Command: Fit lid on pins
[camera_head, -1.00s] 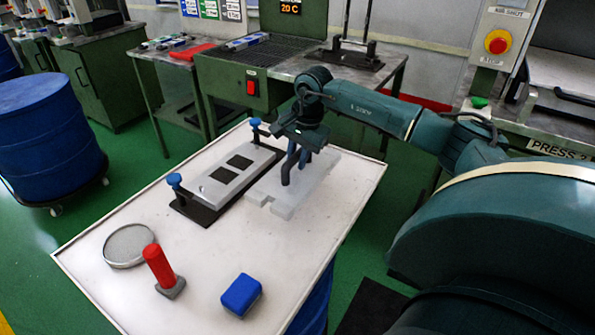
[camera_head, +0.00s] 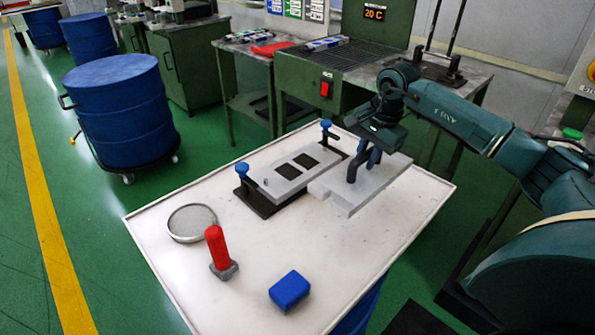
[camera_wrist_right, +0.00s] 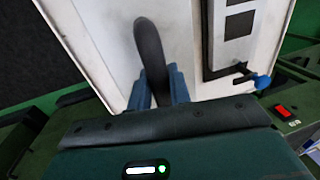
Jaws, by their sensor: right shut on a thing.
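The lid is a pale grey plate (camera_head: 385,180) with a dark upright handle (camera_head: 353,168), just right of the mould. My right gripper (camera_head: 369,160) is shut on that handle; in the wrist view, the curved handle (camera_wrist_right: 150,45) runs between its blue fingers (camera_wrist_right: 157,88). I cannot tell whether the lid touches the table or hangs slightly above it. The mould (camera_head: 282,185) is a grey plate with two dark square cavities on a black base (camera_head: 258,208). A small pin (camera_head: 266,182) stands at its near end. My left gripper is not in view.
Blue-knobbed clamps (camera_head: 242,170) (camera_head: 326,125) stand at both mould ends. The table's right side is clear.

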